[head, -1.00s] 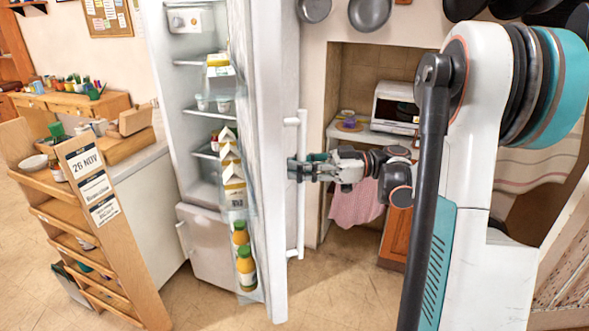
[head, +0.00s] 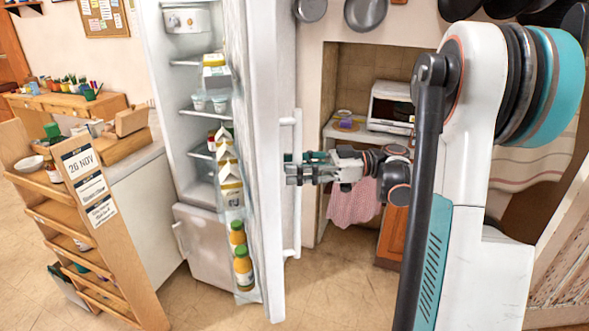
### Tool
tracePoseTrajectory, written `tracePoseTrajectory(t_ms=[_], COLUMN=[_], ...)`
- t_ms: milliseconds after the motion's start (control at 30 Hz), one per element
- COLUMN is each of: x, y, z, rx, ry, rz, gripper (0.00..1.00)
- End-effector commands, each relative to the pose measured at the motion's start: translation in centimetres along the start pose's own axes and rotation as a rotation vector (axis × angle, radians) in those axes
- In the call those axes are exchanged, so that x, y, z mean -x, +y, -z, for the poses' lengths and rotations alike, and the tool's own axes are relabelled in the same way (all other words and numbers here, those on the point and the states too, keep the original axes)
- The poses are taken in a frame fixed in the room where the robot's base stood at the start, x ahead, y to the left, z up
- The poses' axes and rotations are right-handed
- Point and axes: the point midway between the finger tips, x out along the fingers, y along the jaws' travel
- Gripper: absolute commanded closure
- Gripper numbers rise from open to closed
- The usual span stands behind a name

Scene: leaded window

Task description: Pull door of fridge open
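The fridge door (head: 260,130) stands wide open, with its outer face toward the right and its shelves of cartons and bottles facing left. A white vertical bar handle (head: 297,215) runs along the door's outer face. My gripper (head: 292,168) is level with the middle of the handle, its fingers pointing left at the bar. The fingers appear spread and overlap the bar in the picture. I cannot tell whether they touch it. The fridge interior (head: 195,130) shows shelves, white cups and a lower white compartment.
A wooden shelf unit (head: 75,220) with a "26 NOV" sign stands left of the fridge. A microwave (head: 392,105) sits on a counter in a niche behind my arm, with a pink checked cloth (head: 353,205) hanging below. Bare floor (head: 335,280) lies right of the door.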

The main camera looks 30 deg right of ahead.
Motion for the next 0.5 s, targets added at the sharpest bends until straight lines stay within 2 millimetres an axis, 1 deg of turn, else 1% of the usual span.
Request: tracePoseTrajectory(t_ms=[300, 400, 500], x=[5.0, 6.1, 6.7], y=[0.1, 0.0, 0.0], z=[-0.1, -0.1, -0.1], rx=[-0.001, -0.001, -0.001], ry=[-0.001, -0.001, -0.001], rz=[-0.004, -0.002, -0.002], gripper=[0.62, 0.62, 0.62])
